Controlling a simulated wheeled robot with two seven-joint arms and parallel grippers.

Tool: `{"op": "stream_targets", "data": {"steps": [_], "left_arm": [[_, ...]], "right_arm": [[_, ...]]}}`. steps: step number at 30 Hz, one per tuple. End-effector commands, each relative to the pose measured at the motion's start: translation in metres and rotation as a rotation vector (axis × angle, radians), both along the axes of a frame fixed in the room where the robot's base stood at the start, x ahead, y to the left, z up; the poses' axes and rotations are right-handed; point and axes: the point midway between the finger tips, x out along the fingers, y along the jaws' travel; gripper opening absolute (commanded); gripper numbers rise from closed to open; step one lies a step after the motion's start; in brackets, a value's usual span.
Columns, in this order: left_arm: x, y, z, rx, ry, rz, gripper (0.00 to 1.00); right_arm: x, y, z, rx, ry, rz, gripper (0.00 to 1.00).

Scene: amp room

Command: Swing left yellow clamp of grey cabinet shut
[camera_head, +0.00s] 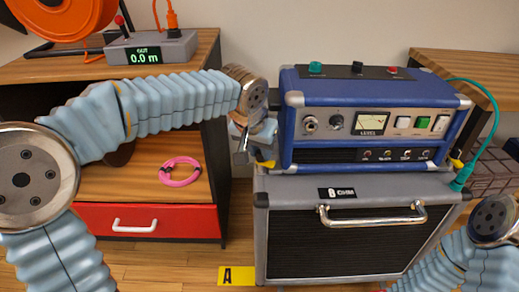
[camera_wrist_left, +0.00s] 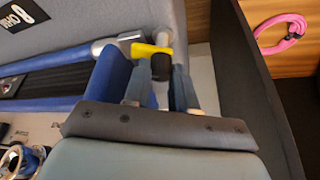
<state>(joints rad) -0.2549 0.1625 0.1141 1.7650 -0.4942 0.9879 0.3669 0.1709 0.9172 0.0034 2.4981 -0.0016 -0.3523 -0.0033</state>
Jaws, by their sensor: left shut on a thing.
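The left yellow clamp (camera_head: 265,163) is at the lower left corner of the blue amp head (camera_head: 380,92), where it meets the grey cabinet (camera_head: 352,184). In the left wrist view the clamp (camera_wrist_left: 150,50) has a yellow lever and a black tip. My left gripper (camera_wrist_left: 160,85) is shut on the clamp's black tip, with a finger on each side. In the head view my left gripper (camera_head: 250,148) is beside the amp's left end and partly hides the clamp. The right yellow clamp (camera_head: 457,163) shows at the amp's lower right corner. My right gripper is out of view.
A teal cable (camera_head: 490,110) hangs at the amp's right side. A wooden shelf unit (camera_head: 140,180) with a red drawer (camera_head: 132,222) and a pink cable coil (camera_head: 180,171) stands to the left. My right arm shows at the lower right.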

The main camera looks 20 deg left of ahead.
Motion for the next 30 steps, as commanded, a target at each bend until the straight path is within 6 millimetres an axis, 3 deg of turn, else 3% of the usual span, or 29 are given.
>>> {"op": "stream_targets", "data": {"steps": [12,30], "left_arm": [[0.0002,-0.0018,0.0000,0.000,0.000,0.255,0.00],[-0.0001,-0.0018,0.0000,0.000,0.002,0.321,0.00]], "right_arm": [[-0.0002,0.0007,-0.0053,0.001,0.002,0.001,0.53],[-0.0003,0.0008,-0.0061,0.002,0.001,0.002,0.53]]}}
